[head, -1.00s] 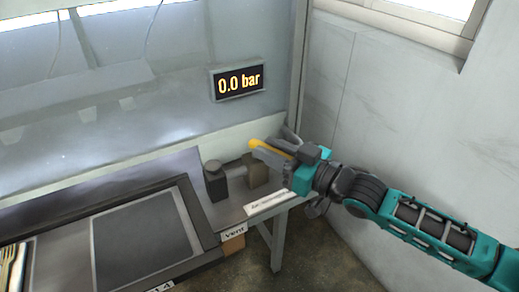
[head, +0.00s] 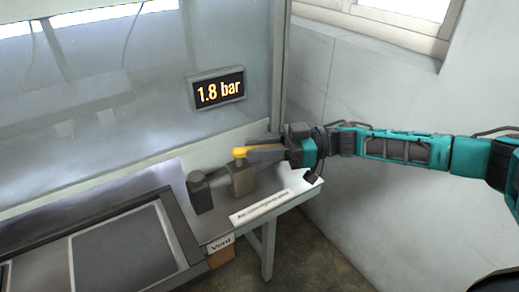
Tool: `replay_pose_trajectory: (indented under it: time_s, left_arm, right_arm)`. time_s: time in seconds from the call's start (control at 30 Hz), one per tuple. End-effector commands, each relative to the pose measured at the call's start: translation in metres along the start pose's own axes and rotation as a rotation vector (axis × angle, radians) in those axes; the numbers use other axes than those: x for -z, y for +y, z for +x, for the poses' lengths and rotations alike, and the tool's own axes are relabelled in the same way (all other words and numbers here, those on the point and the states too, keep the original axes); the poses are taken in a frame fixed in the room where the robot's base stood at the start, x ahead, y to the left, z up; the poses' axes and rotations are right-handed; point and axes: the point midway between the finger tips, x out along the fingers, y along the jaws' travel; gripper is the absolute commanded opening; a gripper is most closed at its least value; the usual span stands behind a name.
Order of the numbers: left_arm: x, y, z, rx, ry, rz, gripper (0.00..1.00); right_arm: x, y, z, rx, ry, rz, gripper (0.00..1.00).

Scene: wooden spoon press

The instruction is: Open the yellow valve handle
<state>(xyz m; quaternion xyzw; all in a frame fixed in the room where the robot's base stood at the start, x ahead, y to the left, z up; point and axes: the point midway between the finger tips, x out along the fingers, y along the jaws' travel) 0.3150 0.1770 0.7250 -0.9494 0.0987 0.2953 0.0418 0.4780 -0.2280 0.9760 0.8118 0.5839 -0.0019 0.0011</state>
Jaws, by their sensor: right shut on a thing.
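The yellow valve handle (head: 240,153) shows as a small yellow end on top of the brownish valve block (head: 242,181), at the right end of the metal table. My right gripper (head: 257,153) is shut on the handle from the right, and its fingers hide most of it. The display (head: 217,89) on the glass behind reads 1.8 bar. My left gripper is not in view.
A white label strip (head: 263,208) lies on the table in front of the valve. A "Vent" tag (head: 221,244) hangs at the table's front edge. A dark flat plate (head: 122,246) lies in a frame at left. A wall closes off the right side.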

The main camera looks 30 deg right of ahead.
Motion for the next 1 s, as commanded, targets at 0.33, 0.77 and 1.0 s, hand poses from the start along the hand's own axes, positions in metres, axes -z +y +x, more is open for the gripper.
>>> replay_pose_trajectory:
  time_s: [0.33, 0.77, 1.0]
  left_arm:
    - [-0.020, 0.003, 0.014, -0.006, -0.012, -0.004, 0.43]
    - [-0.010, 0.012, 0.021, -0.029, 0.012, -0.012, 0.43]
    - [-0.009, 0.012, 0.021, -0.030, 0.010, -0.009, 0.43]
  right_arm:
    - [-0.002, 0.014, 0.003, 0.267, 0.005, -0.003, 0.00]
    - [0.001, 0.018, 0.005, 0.415, 0.008, -0.001, 0.00]
    - [0.002, 0.018, 0.006, 0.427, 0.009, -0.001, 0.00]
